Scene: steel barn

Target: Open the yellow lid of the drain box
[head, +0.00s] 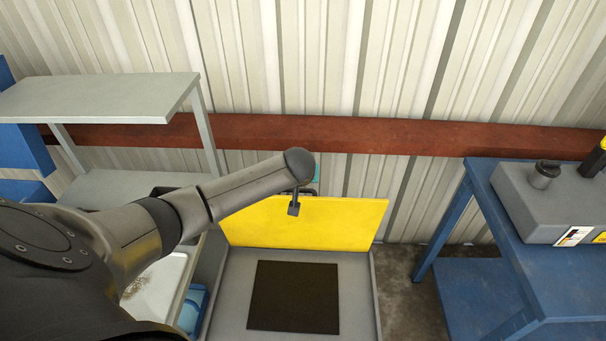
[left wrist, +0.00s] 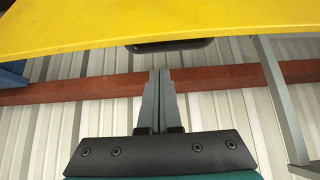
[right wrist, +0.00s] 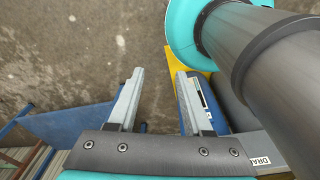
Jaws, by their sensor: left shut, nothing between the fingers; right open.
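The yellow lid (head: 300,222) stands raised, near upright, along the back of the grey drain box (head: 361,285). The box is open at the top, with a dark square panel (head: 293,297) inside it. In the left wrist view the lid (left wrist: 120,28) spans the top, with a dark handle (left wrist: 172,45) by its edge. My left gripper (left wrist: 160,73) is shut and empty, close to the lid edge and apart from the handle in that view. In the head view my left arm mostly hides it. My right gripper (right wrist: 155,74) is open and empty, outside the head view.
A grey shelf unit (head: 100,98) stands left of the box, with a white tray (head: 155,287) low beside it. A blue table (head: 565,285) with a grey case (head: 540,205) stands right. A corrugated wall with a red-brown beam (head: 400,138) is behind. Bare floor (head: 408,295) separates box and table.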

